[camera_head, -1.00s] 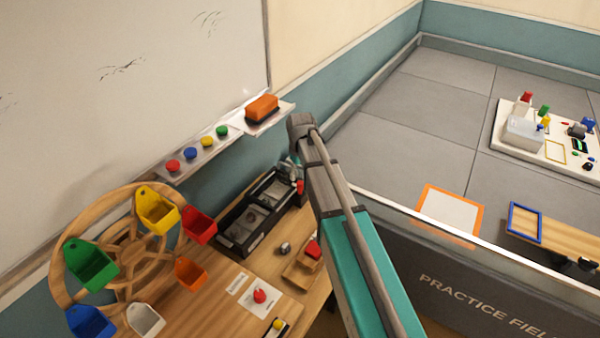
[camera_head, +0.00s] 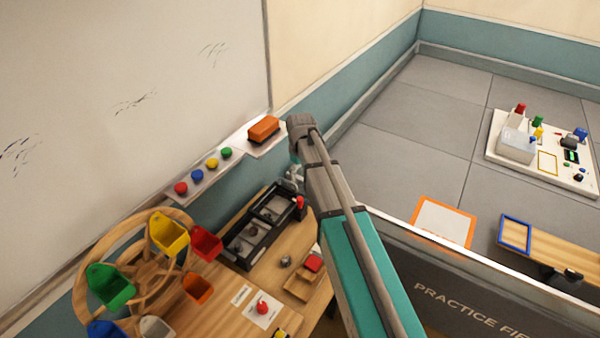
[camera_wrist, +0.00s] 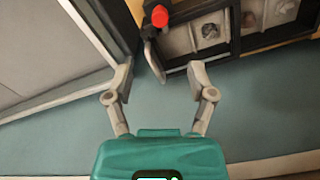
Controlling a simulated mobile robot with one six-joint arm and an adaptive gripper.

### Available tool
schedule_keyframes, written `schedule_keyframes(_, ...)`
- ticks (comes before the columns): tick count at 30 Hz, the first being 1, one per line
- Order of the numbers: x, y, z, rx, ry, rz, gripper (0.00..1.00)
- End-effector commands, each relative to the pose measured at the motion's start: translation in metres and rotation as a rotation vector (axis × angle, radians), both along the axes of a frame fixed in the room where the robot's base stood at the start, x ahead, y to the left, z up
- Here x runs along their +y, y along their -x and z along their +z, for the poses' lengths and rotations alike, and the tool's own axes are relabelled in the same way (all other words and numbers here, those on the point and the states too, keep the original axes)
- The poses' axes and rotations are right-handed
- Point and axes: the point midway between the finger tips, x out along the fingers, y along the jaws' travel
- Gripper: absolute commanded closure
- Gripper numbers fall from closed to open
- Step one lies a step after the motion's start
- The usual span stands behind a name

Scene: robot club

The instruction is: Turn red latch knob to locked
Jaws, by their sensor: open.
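A red knob (camera_wrist: 160,15) stands at the corner of a black two-bay case (camera_wrist: 227,22) at the top of the wrist view. In the head view the red knob (camera_head: 300,202) shows at the right end of the black case (camera_head: 236,262), close beside my arm. My gripper (camera_wrist: 161,78) is open and empty, its two fingers spread apart. The knob lies ahead of the gap between them, not touching either finger. A grey plate (camera_wrist: 154,62) hangs from the case just below the knob. In the head view my gripper (camera_head: 292,176) is partly hidden behind my arm.
A second red button (camera_head: 263,308) sits on a white card on the wooden bench (camera_head: 222,281). A wooden wheel with coloured bins (camera_head: 168,234) stands left. A marker ledge (camera_head: 200,184) and orange eraser (camera_head: 264,130) are above. The practice field wall (camera_head: 460,284) runs right of my arm.

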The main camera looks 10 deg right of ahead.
Motion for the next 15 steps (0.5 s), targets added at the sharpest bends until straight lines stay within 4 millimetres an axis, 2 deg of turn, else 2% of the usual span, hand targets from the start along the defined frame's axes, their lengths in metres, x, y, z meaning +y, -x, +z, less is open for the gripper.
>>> schedule_keyframes(3,0.000,0.000,0.010,0.000,0.000,0.000,0.29)
schedule_keyframes(5,-0.003,0.008,0.002,0.000,0.000,-0.014,0.29)
schedule_keyframes(15,-0.016,0.045,-0.015,0.000,0.001,-0.105,0.29)
